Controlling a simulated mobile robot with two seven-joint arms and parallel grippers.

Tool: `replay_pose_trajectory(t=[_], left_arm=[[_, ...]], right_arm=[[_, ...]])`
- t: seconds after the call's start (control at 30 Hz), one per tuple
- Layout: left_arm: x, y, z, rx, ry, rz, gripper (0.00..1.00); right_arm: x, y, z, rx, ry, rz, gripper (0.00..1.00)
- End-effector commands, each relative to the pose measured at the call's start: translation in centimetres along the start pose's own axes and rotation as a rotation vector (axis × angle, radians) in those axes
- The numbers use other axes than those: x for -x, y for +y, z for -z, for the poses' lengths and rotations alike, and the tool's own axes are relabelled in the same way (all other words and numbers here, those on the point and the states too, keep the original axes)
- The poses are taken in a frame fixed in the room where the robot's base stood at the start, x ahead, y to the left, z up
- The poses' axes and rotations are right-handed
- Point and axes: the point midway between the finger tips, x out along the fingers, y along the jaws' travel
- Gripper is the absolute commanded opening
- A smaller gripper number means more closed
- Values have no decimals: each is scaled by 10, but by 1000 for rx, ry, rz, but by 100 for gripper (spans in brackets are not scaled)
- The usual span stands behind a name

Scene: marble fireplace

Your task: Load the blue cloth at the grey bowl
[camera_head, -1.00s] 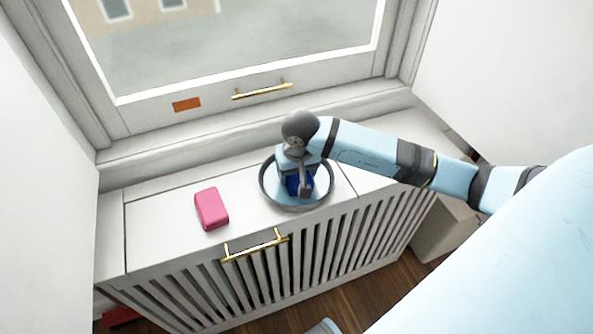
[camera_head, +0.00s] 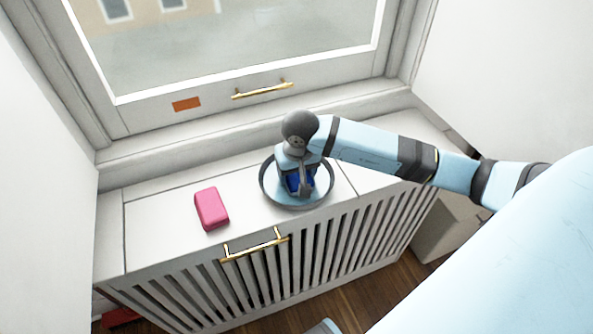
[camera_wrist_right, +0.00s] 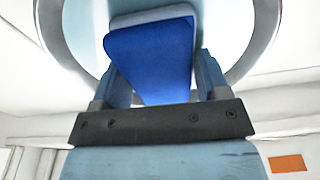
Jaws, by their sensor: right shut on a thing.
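The grey bowl (camera_head: 322,191) sits on the white cabinet top below the window. It is round with a pale blue-grey inside, and its rim (camera_wrist_right: 268,30) shows in the right wrist view. My right gripper (camera_head: 300,188) points down into the bowl and is shut on the blue cloth (camera_head: 292,181). In the right wrist view the blue cloth (camera_wrist_right: 150,55) is a thick blue block between the two fingers (camera_wrist_right: 158,85), over the bowl. I cannot tell whether the cloth touches the bowl's bottom. My left gripper is not in view.
A pink block (camera_head: 212,208) lies on the cabinet top (camera_head: 160,222) left of the bowl. A gold handle (camera_head: 254,245) sticks out at the cabinet's front edge. The window with its gold handle (camera_head: 262,91) stands behind. The cabinet top right of the bowl is partly under my arm.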

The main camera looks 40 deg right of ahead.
Motion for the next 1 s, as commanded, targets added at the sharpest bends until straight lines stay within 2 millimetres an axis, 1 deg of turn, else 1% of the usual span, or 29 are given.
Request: replay_pose_trajectory(t=[0.27, 0.37, 1.0], left_arm=[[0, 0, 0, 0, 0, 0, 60], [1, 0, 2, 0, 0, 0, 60], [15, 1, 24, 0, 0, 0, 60]], right_arm=[[-1, 0, -1, 1, -3, -1, 50], [2, 0, 0, 1, -2, -1, 50], [53, 0, 8, 1, -1, -1, 50]])
